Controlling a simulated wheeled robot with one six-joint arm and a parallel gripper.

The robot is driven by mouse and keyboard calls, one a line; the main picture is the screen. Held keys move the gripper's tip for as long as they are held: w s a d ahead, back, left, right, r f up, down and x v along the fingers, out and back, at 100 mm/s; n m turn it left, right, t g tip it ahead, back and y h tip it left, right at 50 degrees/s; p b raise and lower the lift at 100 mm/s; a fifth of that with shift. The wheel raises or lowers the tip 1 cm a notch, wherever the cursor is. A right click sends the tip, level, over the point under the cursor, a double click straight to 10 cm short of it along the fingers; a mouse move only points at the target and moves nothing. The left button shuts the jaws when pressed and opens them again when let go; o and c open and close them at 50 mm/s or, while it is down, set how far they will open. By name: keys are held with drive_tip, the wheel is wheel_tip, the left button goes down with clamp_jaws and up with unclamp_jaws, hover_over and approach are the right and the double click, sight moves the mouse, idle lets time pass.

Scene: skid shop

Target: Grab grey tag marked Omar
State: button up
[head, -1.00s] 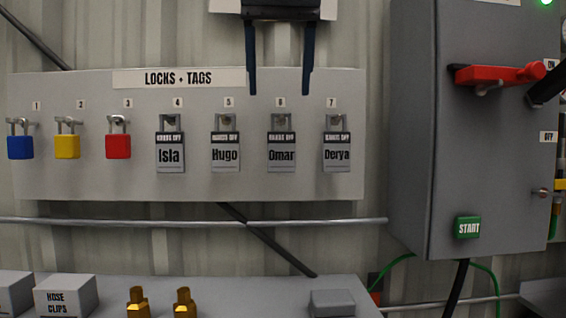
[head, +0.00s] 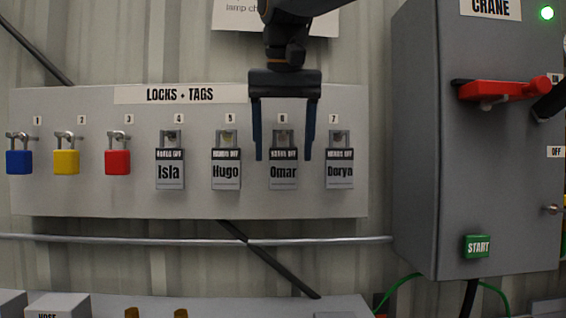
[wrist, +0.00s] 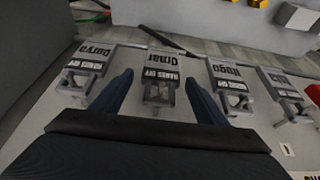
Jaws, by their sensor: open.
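The grey tag marked Omar (head: 283,172) hangs on hook 6 of the board, between the Hugo tag (head: 226,172) and the Derya tag (head: 339,172). My gripper (head: 284,158) is open and empty, pointing down, with one blue finger on each side of the Omar tag's upper part in the head view. In the wrist view the Omar tag (wrist: 163,68) appears upside down, between and just beyond the fingertips (wrist: 160,85). I cannot tell how far the fingers stand out from the board.
The locks and tags board (head: 100,200) also holds the Isla tag (head: 169,174) and blue (head: 19,162), yellow (head: 66,162) and red (head: 118,162) padlocks. A grey crane box (head: 425,150) with a red lever (head: 505,92) stands right. A pipe (head: 150,238) runs below the board.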

drive_tip(key=c, duration=1.1)
drive_tip(key=shift+c, duration=0.2)
drive_tip(key=shift+r, duration=0.15)
drive_tip(key=shift+r+b, duration=0.3)
drive_tip(key=shift+r, duration=0.3)
drive_tip(key=s+b, duration=1)
drive_tip(key=s, duration=0.8)
drive_tip(key=shift+a, duration=0.35)
